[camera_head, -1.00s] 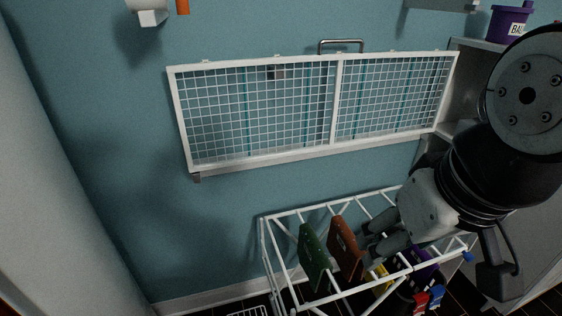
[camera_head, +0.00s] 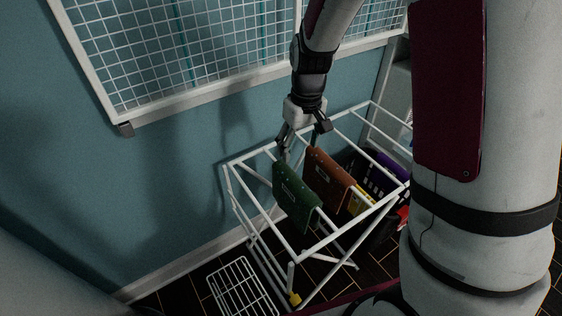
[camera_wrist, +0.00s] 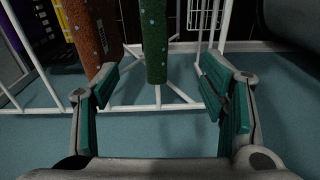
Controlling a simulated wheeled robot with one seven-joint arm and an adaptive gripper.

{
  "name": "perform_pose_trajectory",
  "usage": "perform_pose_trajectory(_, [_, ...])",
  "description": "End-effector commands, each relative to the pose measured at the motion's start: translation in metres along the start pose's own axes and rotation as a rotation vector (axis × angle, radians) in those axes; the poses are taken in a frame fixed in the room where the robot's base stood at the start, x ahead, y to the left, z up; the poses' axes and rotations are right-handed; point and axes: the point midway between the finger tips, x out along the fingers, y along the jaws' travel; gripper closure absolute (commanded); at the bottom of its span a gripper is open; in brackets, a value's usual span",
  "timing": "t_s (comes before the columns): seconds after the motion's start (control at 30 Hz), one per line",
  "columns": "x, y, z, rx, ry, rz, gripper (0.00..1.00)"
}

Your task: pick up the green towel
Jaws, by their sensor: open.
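The green towel (camera_head: 296,196) hangs folded over a bar of the white drying rack (camera_head: 262,212). In the wrist view the towel (camera_wrist: 155,40) is a narrow green strip between my fingers, a little beyond their tips. My gripper (camera_head: 300,142) is at the far upper end of the towel, above the rack's back side. In the wrist view my gripper (camera_wrist: 158,82) is open, with a teal-padded finger on each side of the towel's line. The fingers do not appear to touch the green towel. The left finger is close to the brown towel (camera_wrist: 92,35).
The brown towel (camera_head: 332,178) hangs right beside the green one, with a yellow item (camera_head: 359,200) and a dark basket (camera_head: 376,176) farther right. A white wire grid (camera_head: 240,288) lies on the floor. A wall-mounted mesh rack (camera_head: 190,45) is above.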

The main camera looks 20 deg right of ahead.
Motion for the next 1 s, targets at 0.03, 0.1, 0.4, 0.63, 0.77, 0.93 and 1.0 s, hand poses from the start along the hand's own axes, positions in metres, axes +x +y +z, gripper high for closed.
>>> perform_pose_trajectory(0.03, [0.027,0.003,-0.006,-0.010,-0.019,0.002,0.34])
perform_pose_trajectory(0.1, [0.050,0.007,-0.011,-0.024,-0.034,0.005,0.34])
perform_pose_trajectory(0.4, [0.097,0.012,-0.017,-0.045,-0.058,0.011,0.34])
perform_pose_trajectory(0.63, [0.139,0.012,-0.014,-0.045,-0.059,0.010,0.34])
perform_pose_trajectory(0.77, [0.159,0.013,-0.013,-0.047,-0.057,0.011,0.34])
perform_pose_trajectory(0.93, [0.170,0.013,-0.013,-0.045,-0.055,0.011,0.34])
perform_pose_trajectory(1.0, [0.173,0.013,-0.012,-0.045,-0.055,0.012,0.34])
